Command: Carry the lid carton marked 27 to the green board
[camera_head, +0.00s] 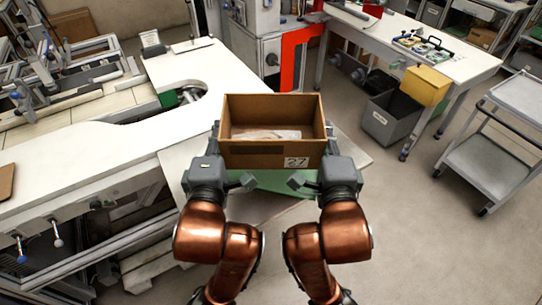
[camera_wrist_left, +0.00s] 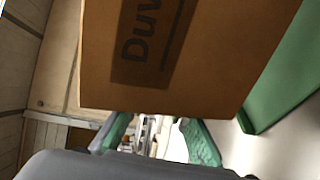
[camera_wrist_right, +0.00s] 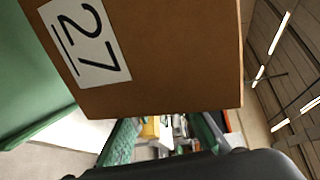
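The open brown carton (camera_head: 255,154) marked 27 sits upright between my two arms in the head view. Its number label shows large in the right wrist view (camera_wrist_right: 85,40); dark lettering shows in the left wrist view (camera_wrist_left: 150,40). A pale thing lies inside. The green board (camera_head: 275,182) shows below and in front of the carton; whether they touch I cannot tell. My left gripper (camera_head: 232,158) is at the carton's left front corner and my right gripper (camera_head: 314,158) at its right front corner. Both have their fingers spread, their tips partly hidden by the carton.
A white worktop (camera_head: 120,140) extends on the left. A white table (camera_head: 430,60) stands at back right, with a grey bin (camera_head: 392,118) and a yellow box (camera_head: 426,86) near it. A grey trolley (camera_head: 500,135) stands at right. Floor between is clear.

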